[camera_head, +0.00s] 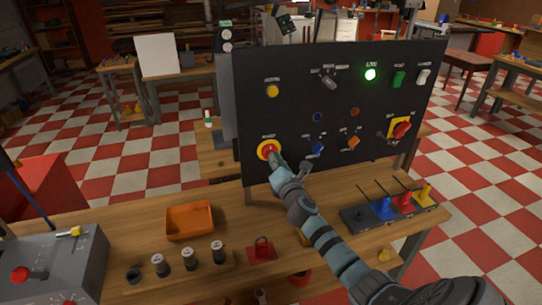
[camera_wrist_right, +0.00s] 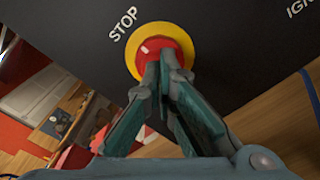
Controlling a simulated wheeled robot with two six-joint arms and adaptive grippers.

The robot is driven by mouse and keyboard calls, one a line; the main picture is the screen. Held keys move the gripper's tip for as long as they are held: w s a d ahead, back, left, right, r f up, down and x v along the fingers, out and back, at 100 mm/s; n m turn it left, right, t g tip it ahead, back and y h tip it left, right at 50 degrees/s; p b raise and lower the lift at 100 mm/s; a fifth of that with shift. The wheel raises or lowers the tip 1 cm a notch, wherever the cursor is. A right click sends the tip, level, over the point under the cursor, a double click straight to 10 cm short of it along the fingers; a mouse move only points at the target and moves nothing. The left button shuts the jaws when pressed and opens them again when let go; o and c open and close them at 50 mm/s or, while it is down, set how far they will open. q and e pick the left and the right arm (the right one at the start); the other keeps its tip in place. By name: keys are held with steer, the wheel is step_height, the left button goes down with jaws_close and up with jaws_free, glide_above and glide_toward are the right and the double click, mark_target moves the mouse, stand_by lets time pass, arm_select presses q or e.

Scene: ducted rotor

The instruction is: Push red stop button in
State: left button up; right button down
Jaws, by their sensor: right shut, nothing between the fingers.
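The red stop button (camera_wrist_right: 152,48) sits in a yellow ring on a black upright panel (camera_head: 340,95), with the word STOP beside it in the right wrist view. In the head view the button's yellow ring (camera_head: 264,151) is at the panel's lower left. My right gripper (camera_wrist_right: 158,66) is shut and empty. Its fingertips are at the lower part of the red button and hide some of it; they look to be touching it, but I cannot tell how far in the button is. My left gripper is not in view.
The panel also carries a lit green lamp (camera_head: 370,74), several switches and a red knob on a yellow plate (camera_head: 401,129). On the wooden bench stand an orange tray (camera_head: 189,220), a red padlock (camera_head: 262,250) and a grey box (camera_head: 50,270) at the left.

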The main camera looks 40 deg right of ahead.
stand_by(0.3)
steer(key=p+v, duration=0.1)
steer(key=v, duration=0.6)
steer(key=shift+p, duration=0.3)
stand_by(0.4)
